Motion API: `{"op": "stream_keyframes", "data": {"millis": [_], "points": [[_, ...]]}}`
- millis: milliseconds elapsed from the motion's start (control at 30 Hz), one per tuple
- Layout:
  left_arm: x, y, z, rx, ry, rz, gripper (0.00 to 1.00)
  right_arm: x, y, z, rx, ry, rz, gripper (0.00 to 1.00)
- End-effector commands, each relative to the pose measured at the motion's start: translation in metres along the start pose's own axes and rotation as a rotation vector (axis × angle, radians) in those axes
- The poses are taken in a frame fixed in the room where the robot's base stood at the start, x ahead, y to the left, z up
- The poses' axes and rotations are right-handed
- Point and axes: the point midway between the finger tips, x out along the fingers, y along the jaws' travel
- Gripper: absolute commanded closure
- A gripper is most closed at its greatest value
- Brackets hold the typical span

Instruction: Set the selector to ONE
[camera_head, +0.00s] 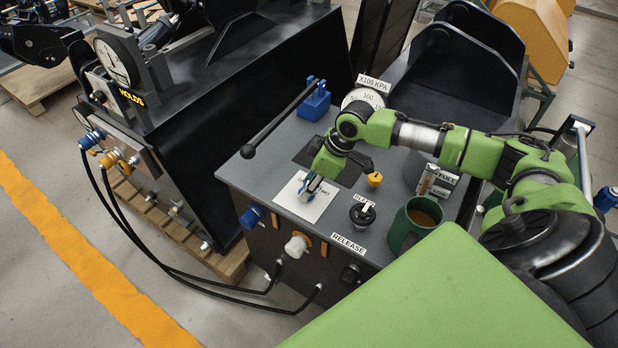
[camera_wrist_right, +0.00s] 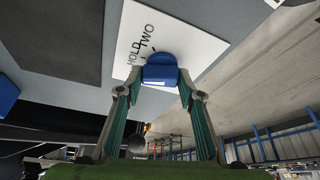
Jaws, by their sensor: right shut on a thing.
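The selector is a small blue knob (camera_wrist_right: 160,72) on a white plate (camera_head: 301,205) on the grey bench top. My right gripper (camera_head: 311,187) reaches down over the plate and is shut on the knob, with one finger on each side of it. In the right wrist view the gripper (camera_wrist_right: 160,82) has the knob between its fingertips. The plate there (camera_wrist_right: 190,45) shows the words HOLD and TWO beside the knob. I cannot read ONE clearly, and I cannot tell the knob's exact pointing. My left gripper is not in view.
Black hoses hang left.

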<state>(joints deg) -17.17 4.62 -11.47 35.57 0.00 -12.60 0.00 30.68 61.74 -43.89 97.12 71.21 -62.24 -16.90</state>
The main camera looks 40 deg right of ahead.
Motion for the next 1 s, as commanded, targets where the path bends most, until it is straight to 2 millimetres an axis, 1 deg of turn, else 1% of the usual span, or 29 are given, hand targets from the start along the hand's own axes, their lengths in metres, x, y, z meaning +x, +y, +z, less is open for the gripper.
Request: {"op": "stream_keyframes", "data": {"millis": [33, 133, 500, 700, 1000], "points": [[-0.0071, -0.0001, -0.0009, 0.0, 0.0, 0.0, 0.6, -0.0025, -0.0001, -0.0014, -0.032, 0.0, -0.018, 0.87], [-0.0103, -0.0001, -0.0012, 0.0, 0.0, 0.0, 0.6, -0.0009, 0.0003, -0.0011, -0.11, 0.0, -0.051, 0.87], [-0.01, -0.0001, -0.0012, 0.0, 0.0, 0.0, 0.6, 0.0019, 0.0014, -0.0012, -0.347, 0.0, -0.147, 0.87], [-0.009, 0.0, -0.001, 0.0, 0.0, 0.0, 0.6, 0.002, 0.0015, -0.0011, -0.414, 0.0, -0.174, 0.87], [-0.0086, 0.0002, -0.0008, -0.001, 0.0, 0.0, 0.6, 0.0019, 0.0013, -0.0007, -0.444, -0.002, -0.187, 0.87]]}}
